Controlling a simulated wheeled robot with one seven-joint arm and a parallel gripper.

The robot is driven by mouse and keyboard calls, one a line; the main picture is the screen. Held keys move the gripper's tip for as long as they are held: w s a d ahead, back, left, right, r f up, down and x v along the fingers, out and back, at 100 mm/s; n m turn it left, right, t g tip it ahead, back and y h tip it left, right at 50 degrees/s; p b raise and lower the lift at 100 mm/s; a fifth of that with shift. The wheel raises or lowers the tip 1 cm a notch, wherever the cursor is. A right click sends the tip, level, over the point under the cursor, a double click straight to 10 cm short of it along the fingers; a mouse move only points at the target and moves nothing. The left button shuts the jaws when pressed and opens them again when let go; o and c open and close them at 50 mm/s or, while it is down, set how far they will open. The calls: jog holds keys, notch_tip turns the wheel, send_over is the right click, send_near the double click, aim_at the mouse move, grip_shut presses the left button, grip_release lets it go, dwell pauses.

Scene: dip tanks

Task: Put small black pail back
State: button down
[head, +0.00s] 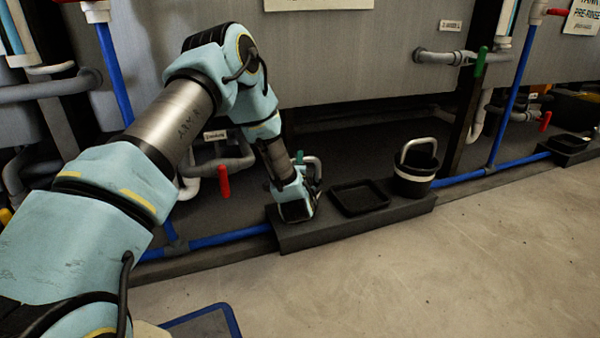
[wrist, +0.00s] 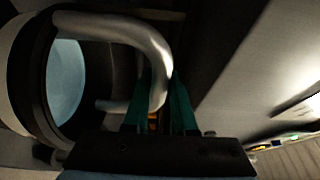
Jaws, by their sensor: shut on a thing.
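The small black pail (wrist: 45,120) fills the left of the wrist view, with a black rim, a pale outer band and pale blue inside. Its bent silver handle (wrist: 145,38) runs between the green fingers of my gripper (wrist: 157,105), which is shut on it. In the head view my gripper (head: 299,158) is low at the left end of a dark grey ledge (head: 345,232). The handle (head: 314,162) shows beside it there, while the pail's body is mostly hidden behind my wrist. I cannot tell whether the pail's base touches the ledge.
A shallow black tray (head: 360,198) lies on the ledge right of my gripper. Another black pail (head: 415,170) with a white band and raised handle stands at its right end. A blue pipe (head: 245,233) and red-handled valve (head: 224,181) are left. The concrete floor (head: 470,270) in front is clear.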

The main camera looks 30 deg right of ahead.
jog(key=shift+f, duration=0.95)
jog(key=shift+b, duration=0.3)
jog(key=shift+f, duration=0.15)
jog(key=c, duration=0.7)
grip_release()
jog(key=shift+f, duration=0.1)
jog(key=shift+s+r, duration=0.2)
jog(key=shift+r, duration=0.05)
jog(key=shift+p+v, duration=3.05)
jog(key=shift+v, duration=2.8)
